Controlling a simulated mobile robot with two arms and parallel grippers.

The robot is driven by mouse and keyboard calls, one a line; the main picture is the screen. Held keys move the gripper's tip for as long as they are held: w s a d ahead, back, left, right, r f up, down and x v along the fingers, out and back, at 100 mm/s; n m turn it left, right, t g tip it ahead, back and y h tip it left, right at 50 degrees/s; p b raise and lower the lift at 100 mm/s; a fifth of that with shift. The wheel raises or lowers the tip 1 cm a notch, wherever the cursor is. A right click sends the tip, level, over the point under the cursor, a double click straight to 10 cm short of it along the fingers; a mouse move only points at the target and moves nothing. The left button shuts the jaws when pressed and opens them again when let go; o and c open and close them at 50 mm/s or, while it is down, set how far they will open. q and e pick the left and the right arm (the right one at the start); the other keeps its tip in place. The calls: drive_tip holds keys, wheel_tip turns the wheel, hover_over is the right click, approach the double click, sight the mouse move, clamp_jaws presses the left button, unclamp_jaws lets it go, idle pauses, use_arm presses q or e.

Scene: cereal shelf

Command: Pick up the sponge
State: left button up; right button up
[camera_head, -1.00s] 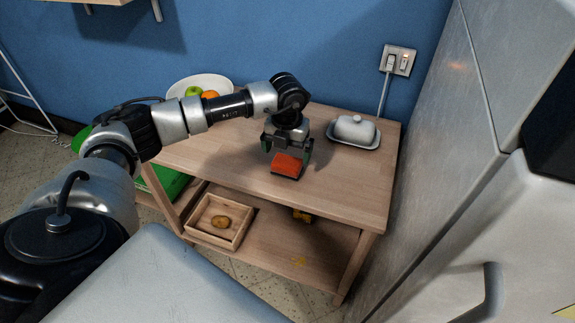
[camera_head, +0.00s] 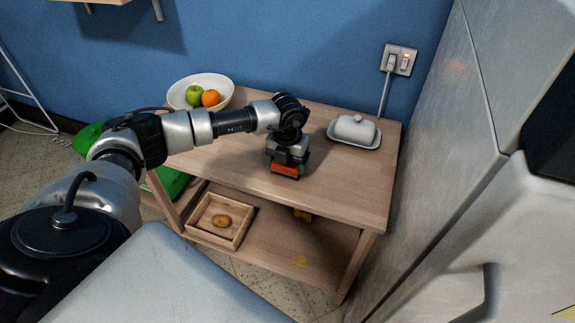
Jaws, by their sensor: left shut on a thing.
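The sponge (camera_head: 285,170) is a small red-orange block with a dark underside, low on the wooden table top (camera_head: 345,185). My left gripper (camera_head: 287,166) points down over it and is shut on it, with a finger at each side. The gripper body hides the top and back of the sponge. I cannot tell whether the sponge touches the table or is slightly raised. My right gripper is not in view.
A white butter dish (camera_head: 355,130) stands right of the gripper. A white bowl (camera_head: 215,82) with a green apple and an orange stands at the back left. A wooden tray (camera_head: 205,237) with a potato is on the lower shelf. A grey fridge-like unit (camera_head: 450,130) bounds the right.

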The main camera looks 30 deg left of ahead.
use_arm(q)
drive_tip(key=shift+r, duration=0.5)
drive_tip(key=r, duration=0.3)
drive_tip(key=shift+w+d+r, duration=0.2)
drive_tip(key=shift+d+r, duration=0.1)
drive_tip(key=shift+d, duration=0.05)
drive_tip(key=w+d+r, duration=0.5)
drive_tip(key=d+r, duration=0.1)
drive_tip(key=d, duration=0.3)
drive_tip(key=shift+d+r+b, duration=0.2)
drive_tip(key=shift+d+b, duration=0.15)
drive_tip(key=shift+b, duration=0.1)
